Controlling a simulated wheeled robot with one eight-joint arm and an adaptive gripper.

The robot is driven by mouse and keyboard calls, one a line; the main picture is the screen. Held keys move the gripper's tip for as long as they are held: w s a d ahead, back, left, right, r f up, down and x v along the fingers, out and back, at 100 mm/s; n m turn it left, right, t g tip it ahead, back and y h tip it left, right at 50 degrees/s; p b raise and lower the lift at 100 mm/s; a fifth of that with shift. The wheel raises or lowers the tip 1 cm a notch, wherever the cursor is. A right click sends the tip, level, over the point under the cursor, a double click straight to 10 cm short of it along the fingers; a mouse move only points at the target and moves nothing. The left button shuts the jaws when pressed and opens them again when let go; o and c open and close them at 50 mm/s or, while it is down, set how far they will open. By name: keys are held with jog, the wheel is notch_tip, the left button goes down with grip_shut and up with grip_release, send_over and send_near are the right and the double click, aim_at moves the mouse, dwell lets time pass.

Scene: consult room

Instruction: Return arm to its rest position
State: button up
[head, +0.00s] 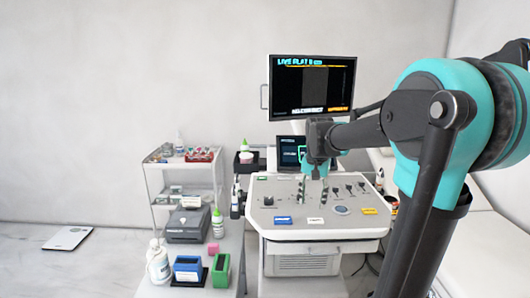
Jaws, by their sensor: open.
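My arm reaches in from the right side of the head view, its teal and dark links stretched toward the middle. My gripper (312,190) points down over the white console (275,235), its two dark fingers apart. I see nothing between the fingers. From this angle I cannot tell whether the fingertips touch the console top.
A monitor (312,88) stands behind my gripper, with a smaller screen (290,153) below it. Left are a side table (228,255) with bottles, a grey device (187,226) and blue and green boxes, and a trolley (152,187). A scale (67,239) lies on the open floor.

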jog(key=s+d+f+n+t, duration=0.3)
jog(key=s+f+n, duration=0.2)
jog(key=s+f, duration=1.1)
jog(key=s, duration=0.3)
jog(key=shift+f, duration=0.4)
